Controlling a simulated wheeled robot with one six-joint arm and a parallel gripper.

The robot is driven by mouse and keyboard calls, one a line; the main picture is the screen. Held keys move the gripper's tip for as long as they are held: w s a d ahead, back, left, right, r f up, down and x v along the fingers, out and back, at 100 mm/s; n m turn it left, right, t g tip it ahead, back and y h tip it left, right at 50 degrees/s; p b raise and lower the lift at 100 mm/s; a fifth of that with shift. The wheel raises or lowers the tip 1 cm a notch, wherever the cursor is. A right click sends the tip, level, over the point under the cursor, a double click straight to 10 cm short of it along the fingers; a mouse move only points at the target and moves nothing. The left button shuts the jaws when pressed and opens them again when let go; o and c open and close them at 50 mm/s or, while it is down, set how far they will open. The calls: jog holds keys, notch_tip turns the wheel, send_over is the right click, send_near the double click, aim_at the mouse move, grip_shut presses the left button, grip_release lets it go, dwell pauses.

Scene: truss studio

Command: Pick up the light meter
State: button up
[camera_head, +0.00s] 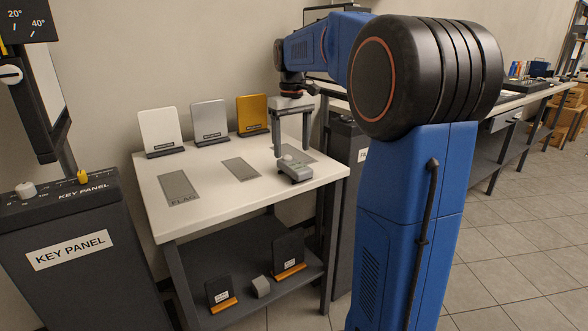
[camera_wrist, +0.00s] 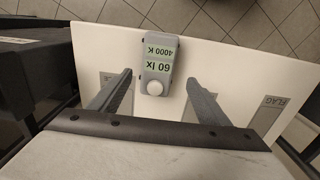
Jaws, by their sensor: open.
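The light meter (camera_head: 296,171) is a small grey device with a white dome, lying on the white table near its front right edge. In the wrist view the light meter (camera_wrist: 158,60) shows a greenish display reading "60 lx 4000 K", with its white dome toward my gripper. My gripper (camera_head: 291,150) is open and points down above the table, just behind the meter. In the wrist view the two fingers of my gripper (camera_wrist: 160,85) are spread wide, one on each side of the meter's dome end. Nothing is between them in a grip.
The white table (camera_head: 215,213) carries grey marked patches, one reading "FLAG" (camera_head: 180,188). White (camera_head: 160,130), grey (camera_head: 209,121) and gold (camera_head: 252,114) panels stand at its back. A key panel cabinet (camera_head: 75,245) stands left. Several items sit on the lower shelf (camera_head: 245,268).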

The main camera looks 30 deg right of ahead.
aim_at(294, 163)
jog(key=shift+s+d+f, duration=0.1)
jog(key=shift+d+f, duration=0.05)
jog(key=shift+f, duration=1.15)
jog(key=shift+s+d+f, duration=0.1)
jog(key=shift+f, duration=1.2)
jog(key=shift+c, duration=0.3)
jog(key=c, duration=1.2)
jog(key=shift+r, duration=0.15)
